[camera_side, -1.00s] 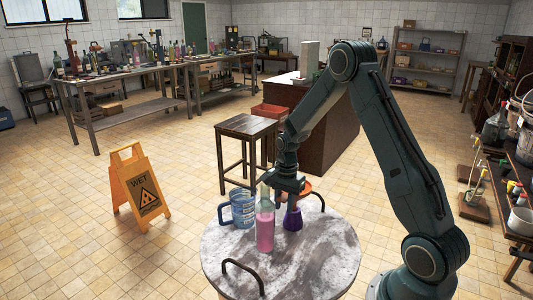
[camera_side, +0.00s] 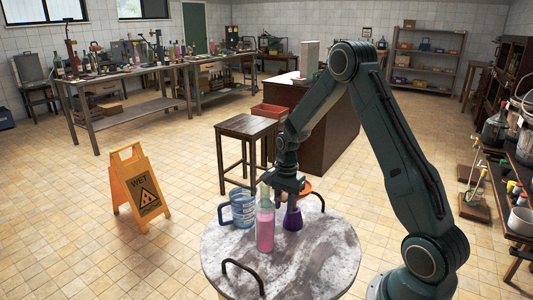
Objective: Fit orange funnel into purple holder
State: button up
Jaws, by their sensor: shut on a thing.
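The orange funnel (camera_side: 305,187) shows just right of my gripper (camera_side: 288,190), partly hidden behind it. My gripper is shut on the funnel, low over the round table. The purple holder (camera_side: 292,219) stands on the table directly below the gripper and funnel. The funnel's lower end is hidden, so I cannot tell whether it is inside the holder or above it.
A bottle with pink liquid (camera_side: 265,228) stands close to the left of the holder. A blue measuring jug (camera_side: 243,210) is behind it to the left. The round table (camera_side: 315,262) has metal handles and is clear at the front right.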

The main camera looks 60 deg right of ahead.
jog(key=shift+s+f, duration=0.1)
jog(key=shift+f, duration=0.3)
dwell(0.7)
jog(key=shift+r, duration=0.55)
jog(key=shift+r, duration=3.85)
